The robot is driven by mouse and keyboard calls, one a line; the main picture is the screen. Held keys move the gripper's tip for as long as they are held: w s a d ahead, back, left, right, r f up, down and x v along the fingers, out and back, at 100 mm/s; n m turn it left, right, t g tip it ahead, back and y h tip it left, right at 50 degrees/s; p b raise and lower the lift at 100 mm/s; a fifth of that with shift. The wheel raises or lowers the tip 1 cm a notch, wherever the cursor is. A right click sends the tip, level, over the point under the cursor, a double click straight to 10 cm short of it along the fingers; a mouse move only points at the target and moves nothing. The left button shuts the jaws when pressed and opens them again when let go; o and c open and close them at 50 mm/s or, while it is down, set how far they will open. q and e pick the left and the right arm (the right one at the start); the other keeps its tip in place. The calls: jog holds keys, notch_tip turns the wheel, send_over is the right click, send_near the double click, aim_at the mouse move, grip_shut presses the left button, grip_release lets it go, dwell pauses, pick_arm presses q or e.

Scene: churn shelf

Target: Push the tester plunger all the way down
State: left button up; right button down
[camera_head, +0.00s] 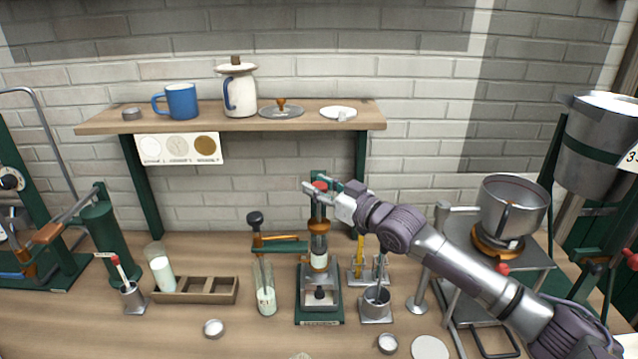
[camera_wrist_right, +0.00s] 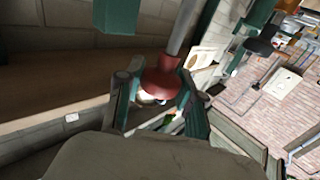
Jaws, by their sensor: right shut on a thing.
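The tester (camera_head: 320,300) stands upright on the bench in the middle of the head view, with a dark green base and a vertical column. The red knob (camera_head: 319,186) of its plunger is at the top and is partly hidden by my gripper. My right gripper (camera_head: 322,184) comes in from the right at knob height and is shut on the knob. In the right wrist view the red knob (camera_wrist_right: 163,84) sits between the two fingers, with a grey metal rod (camera_wrist_right: 185,28) running from it. My left gripper is not in view.
A stand with a glass tube and black-knobbed plunger (camera_head: 255,218) is close left of the tester. A metal cup (camera_head: 375,302) stands close right. A wooden shelf (camera_head: 350,118) with a blue mug (camera_head: 182,101) and white jug (camera_head: 238,92) is behind and above. The front left bench is mostly clear.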

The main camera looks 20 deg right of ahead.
notch_tip(320, 180, down, 5)
jog(key=shift+r+b, duration=0.15)
jog(key=shift+b, duration=0.65)
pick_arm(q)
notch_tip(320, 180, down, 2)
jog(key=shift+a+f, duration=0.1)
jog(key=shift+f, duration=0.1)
pick_arm(e)
jog(key=c, duration=0.7)
grip_release()
jog(key=shift+r, duration=0.1)
jog(key=shift+s+d, duration=0.1)
jog(key=shift+s, duration=0.05)
jog(key=v, duration=1.1)
jog(key=shift+s+d, duration=0.1)
jog(key=shift+s, duration=0.15)
